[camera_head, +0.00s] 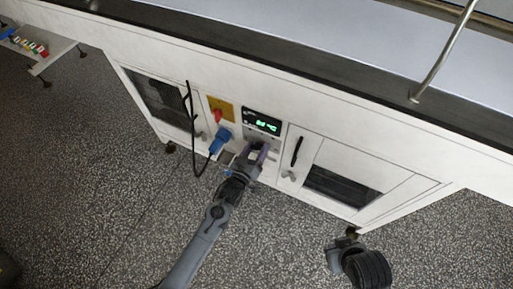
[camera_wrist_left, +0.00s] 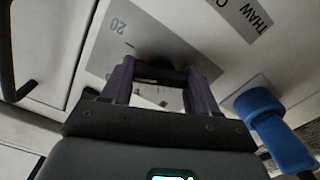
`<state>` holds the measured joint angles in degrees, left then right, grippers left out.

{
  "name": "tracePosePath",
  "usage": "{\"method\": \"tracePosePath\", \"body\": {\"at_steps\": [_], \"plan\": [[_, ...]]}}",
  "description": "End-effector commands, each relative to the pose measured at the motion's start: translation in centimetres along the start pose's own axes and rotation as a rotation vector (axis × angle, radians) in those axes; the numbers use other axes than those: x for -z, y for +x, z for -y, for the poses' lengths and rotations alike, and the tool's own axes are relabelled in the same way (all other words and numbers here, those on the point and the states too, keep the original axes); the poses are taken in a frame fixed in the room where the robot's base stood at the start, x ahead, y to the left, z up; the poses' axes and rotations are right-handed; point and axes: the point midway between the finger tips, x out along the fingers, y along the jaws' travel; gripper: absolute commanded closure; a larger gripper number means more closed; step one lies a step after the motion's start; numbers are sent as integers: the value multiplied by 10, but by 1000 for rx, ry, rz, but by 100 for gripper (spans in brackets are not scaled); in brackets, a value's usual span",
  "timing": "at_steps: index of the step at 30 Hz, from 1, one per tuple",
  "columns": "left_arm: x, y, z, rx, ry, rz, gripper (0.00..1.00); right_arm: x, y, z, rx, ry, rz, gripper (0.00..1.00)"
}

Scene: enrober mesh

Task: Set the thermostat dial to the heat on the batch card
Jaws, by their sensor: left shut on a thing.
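The thermostat dial (camera_wrist_left: 158,68) is a dark knob on a grey scale plate (camera_wrist_left: 112,42) marked 20 in the left wrist view. My left gripper (camera_wrist_left: 162,78) is shut on the dial, with one finger on each side of it. In the head view the left gripper (camera_head: 259,152) reaches the machine's white front just below a display (camera_head: 262,122) with green digits, too small to read surely. The gripper hides the dial there. I cannot make out a batch card.
Left of the display are a yellow plate with a red switch (camera_head: 218,113) and a blue plug (camera_head: 220,138) with a black cable (camera_head: 189,120). A door with a black handle (camera_head: 297,151) is to the right. Speckled floor (camera_head: 90,190) lies open in front.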

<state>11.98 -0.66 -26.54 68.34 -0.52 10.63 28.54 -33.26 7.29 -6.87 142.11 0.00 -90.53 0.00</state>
Motion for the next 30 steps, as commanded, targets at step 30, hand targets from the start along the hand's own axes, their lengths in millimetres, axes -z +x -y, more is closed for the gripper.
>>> {"method": "tracePosePath", "body": {"at_steps": [30], "plan": [[2,1,1,-2,-621,-5,71,11,-33,1,8,10,-2,100]]}}
